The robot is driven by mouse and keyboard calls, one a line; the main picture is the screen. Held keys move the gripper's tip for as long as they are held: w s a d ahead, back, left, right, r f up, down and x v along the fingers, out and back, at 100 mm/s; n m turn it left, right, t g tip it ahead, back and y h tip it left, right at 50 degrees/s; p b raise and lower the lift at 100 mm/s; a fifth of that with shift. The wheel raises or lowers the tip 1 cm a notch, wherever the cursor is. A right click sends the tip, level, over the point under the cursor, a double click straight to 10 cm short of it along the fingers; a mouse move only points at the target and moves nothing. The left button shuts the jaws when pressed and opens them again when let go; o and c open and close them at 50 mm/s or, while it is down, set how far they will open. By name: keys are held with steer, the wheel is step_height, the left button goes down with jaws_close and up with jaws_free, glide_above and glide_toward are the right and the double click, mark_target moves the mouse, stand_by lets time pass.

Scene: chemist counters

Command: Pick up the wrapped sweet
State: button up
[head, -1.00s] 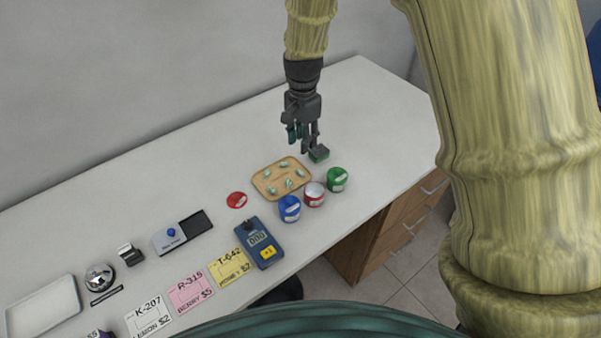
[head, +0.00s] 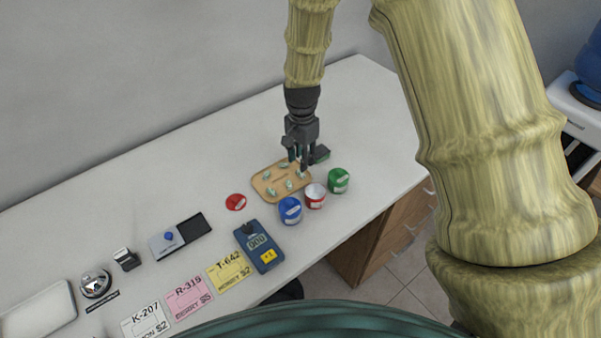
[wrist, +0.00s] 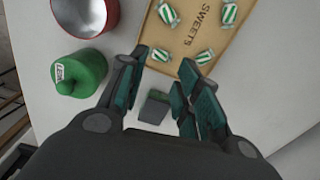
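Several green-and-white wrapped sweets lie on a tan tray (head: 262,184) marked "SWEETS". In the wrist view the tray (wrist: 190,50) fills the top, with one wrapped sweet (wrist: 205,57) just beyond my right finger and another wrapped sweet (wrist: 160,54) just beyond my left finger. My gripper (head: 298,165) is over the tray's far right edge, pointing down. In the wrist view my gripper (wrist: 167,75) has its fingers spread, with nothing held between them. The sweets nearest the fingers are partly hidden in the head view.
A dark green-grey block (head: 320,154) sits beside the tray; it shows below the fingers (wrist: 154,108). A red lid (head: 236,202) lies left. The counter behind is clear.

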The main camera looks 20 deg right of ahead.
mark_target(299, 173)
steer(key=shift+s+a+f+p, duration=0.2)
steer(key=shift+f+p, duration=0.35)
steer(key=shift+f, duration=0.35)
steer(key=shift+s+a+f+p, duration=0.1)
steer(key=shift+a+f+p, duration=0.1)
steer(key=shift+f+p, duration=0.5)
steer(key=shift+f, duration=1)
steer(key=c, duration=0.3)
steer(key=shift+w+r, duration=0.1)
steer(key=shift+r, duration=0.05)
